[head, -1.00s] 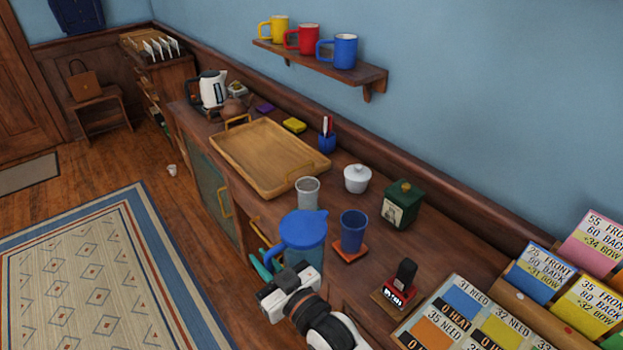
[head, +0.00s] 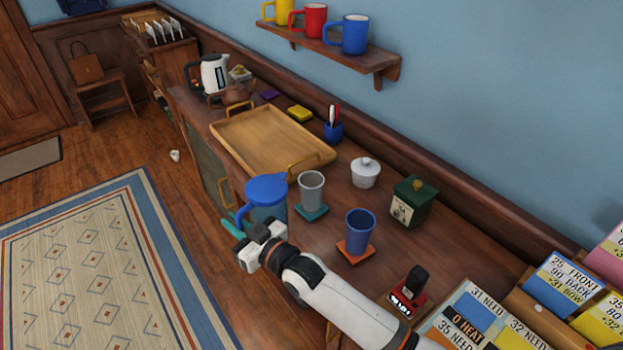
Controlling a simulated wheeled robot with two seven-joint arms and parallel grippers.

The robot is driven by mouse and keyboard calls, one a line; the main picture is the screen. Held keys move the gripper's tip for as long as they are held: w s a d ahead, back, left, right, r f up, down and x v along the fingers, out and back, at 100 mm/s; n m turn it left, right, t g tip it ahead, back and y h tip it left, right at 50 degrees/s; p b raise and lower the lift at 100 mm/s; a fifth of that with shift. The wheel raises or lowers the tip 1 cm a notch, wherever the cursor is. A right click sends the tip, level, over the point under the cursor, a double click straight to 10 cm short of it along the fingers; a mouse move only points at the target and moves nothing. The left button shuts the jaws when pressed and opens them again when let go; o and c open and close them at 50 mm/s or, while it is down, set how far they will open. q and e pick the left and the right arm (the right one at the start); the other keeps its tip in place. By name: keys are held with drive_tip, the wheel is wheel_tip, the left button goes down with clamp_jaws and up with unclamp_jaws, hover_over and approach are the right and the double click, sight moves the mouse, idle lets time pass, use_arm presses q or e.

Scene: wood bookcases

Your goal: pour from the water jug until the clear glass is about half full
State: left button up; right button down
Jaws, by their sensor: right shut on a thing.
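The water jug (head: 268,206) has a blue lid and a see-through blue body. It looks about upright at the counter's front edge, just left of the clear glass. My right gripper (head: 241,228) is shut on the jug at its handle side; its arm reaches in from the lower right. The lower part of the jug is partly hidden by the gripper. The clear glass (head: 311,188) looks greyish and stands upright on a teal coaster (head: 312,213). I cannot tell the water level in it. My left gripper is not in view.
A blue cup (head: 359,232) stands on an orange coaster (head: 355,251), right of the glass. A wooden tray (head: 262,155) lies behind, with a white lidded pot (head: 365,172) and a green box (head: 412,202) to the right. Card racks (head: 478,318) fill the lower right.

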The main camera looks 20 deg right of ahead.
sight(255, 187)
drive_tip(key=shift+w+d+r+m, duration=0.55)
drive_tip(key=shift+d+r+m, duration=0.3)
drive_tip(key=shift+m, duration=0.35)
drive_tip(key=shift+w+d+r+m, duration=0.6)
drive_tip(key=shift+d+r+m, duration=0.2)
drive_tip(key=shift+r+m, duration=0.3)
drive_tip(key=shift+w+d+r+m, duration=0.55)
drive_tip(key=shift+d+r+m, duration=0.25)
drive_tip(key=shift+m, duration=0.5)
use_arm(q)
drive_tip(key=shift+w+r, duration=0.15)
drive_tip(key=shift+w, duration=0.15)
use_arm(e)
drive_tip(key=shift+w+d+r+m, duration=0.3)
drive_tip(key=shift+d+m, duration=0.15)
drive_tip(key=shift+m, duration=0.45)
use_arm(q)
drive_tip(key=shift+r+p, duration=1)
drive_tip(key=shift+p, duration=0.05)
use_arm(e)
drive_tip(key=shift+w+d+r+m, duration=0.25)
drive_tip(key=shift+d+r+m, duration=0.15)
drive_tip(key=shift+r+m, duration=0.3)
drive_tip(key=shift+w+d+r+m, duration=0.25)
drive_tip(key=shift+d+r+m, duration=0.15)
drive_tip(key=shift+r+m, duration=0.3)
